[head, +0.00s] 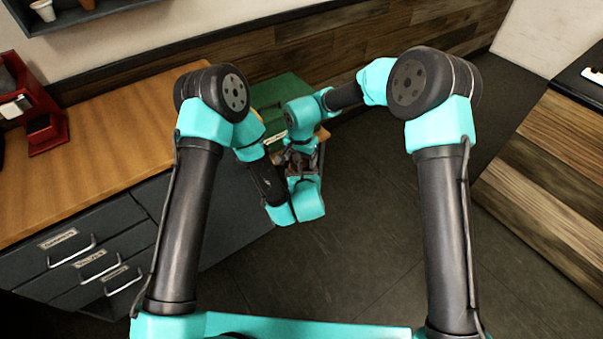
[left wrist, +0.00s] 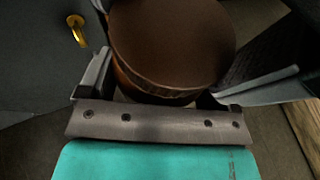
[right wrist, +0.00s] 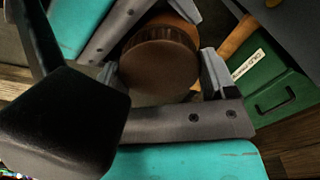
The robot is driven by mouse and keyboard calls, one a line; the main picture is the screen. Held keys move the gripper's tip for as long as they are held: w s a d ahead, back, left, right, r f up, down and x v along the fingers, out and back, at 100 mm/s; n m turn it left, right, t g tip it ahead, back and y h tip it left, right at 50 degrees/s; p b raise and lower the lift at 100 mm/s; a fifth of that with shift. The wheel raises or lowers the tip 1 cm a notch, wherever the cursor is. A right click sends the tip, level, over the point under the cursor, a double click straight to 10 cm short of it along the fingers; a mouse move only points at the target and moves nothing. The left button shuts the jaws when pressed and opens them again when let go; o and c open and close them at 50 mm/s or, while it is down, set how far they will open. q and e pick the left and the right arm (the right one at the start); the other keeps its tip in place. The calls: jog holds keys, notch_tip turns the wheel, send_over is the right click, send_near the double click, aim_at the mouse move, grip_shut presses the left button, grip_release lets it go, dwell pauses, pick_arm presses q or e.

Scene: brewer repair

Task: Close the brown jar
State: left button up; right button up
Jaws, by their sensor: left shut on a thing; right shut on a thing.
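The brown jar shows in the left wrist view as a wide brown lid (left wrist: 172,42) with an amber body (left wrist: 130,84) just under its edge. My left gripper (left wrist: 160,88) is shut around the jar body below the lid. In the right wrist view the round brown lid (right wrist: 158,68) sits between the fingers of my right gripper (right wrist: 160,78), which is shut on it. The lid appears to be on the jar; whether it is fully seated I cannot tell. In the head view both grippers (head: 300,160) meet near the counter's right end, and the arms mostly hide the jar.
A wooden counter (head: 100,125) with grey drawers (head: 85,262) is at left, with a red machine (head: 35,105) on it. A green box (right wrist: 272,95) with a label and handle is close to the grippers. Open floor (head: 350,250) lies right of the counter.

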jog(key=o, duration=1)
jog(key=shift+c, duration=0.2)
jog(key=shift+r, duration=2.3)
jog(key=shift+c, duration=0.2)
jog(key=shift+r+n, duration=1.6)
jog(key=shift+r, duration=0.15)
jog(key=shift+f, duration=0.1)
jog(key=shift+f, duration=3.95)
